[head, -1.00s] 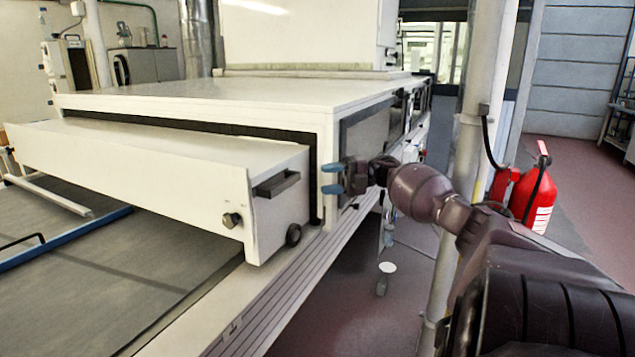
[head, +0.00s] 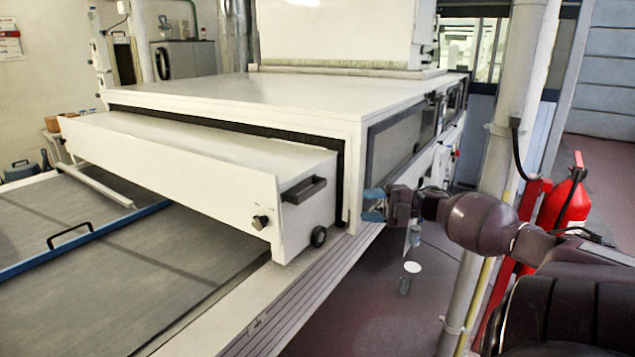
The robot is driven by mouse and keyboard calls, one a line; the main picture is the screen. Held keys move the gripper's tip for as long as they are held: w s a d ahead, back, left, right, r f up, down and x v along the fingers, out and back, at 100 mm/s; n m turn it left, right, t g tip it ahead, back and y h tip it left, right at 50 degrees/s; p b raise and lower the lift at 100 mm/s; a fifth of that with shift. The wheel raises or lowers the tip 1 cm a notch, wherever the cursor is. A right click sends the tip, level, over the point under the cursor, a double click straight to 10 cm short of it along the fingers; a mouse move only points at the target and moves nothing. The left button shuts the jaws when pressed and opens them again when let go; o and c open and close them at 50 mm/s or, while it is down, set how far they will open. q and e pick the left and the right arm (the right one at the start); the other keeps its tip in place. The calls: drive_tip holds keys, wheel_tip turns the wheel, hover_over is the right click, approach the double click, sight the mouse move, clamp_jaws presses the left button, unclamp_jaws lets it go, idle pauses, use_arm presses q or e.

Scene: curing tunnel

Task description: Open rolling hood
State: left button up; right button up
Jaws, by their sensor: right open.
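The rolling hood (head: 200,165) is a long white box-shaped cover at the front of the white tunnel housing (head: 270,95). A dark gap shows between the hood and the housing. A dark handle (head: 304,190) sits on the hood's right end, with a dark knob (head: 260,222) on its front face and a small black wheel (head: 319,236) at its lower corner. My right gripper (head: 373,205), with blue fingertips, is open and empty. It is to the right of the handle and apart from it, beside the housing's front right corner. My left gripper is not in view.
A grey flat bed (head: 170,270) with a blue bar (head: 90,234) lies in front of the hood. A pale post (head: 490,180) and a red fire extinguisher (head: 568,205) stand at the right, close to my right arm. Open floor shows between the machine and the post.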

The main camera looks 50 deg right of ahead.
sight(314, 192)
drive_tip(key=w+a+r+m+t+h+p, duration=0.2)
drive_tip(key=w+a+r+m+t+h, duration=0.1)
drive_tip(key=a+m+t+h, duration=0.4)
drive_tip(key=shift+w+d+f+n+g+h+b, duration=0.2)
drive_tip(key=shift+w+d+g+h, duration=0.4)
drive_tip(key=shift+w, duration=1.3)
drive_tip(key=shift+w+d+f+n+g+h+b, duration=0.1)
drive_tip(key=shift+w+d+f+g+h, duration=0.15)
drive_tip(key=shift+w+h, duration=1.15)
drive_tip(key=shift+w+d+f+n+g+h+b, duration=0.15)
drive_tip(key=shift+w+d+f+g, duration=0.25)
drive_tip(key=shift+w, duration=2)
drive_tip(key=shift+r, duration=0.1)
clamp_jaws()
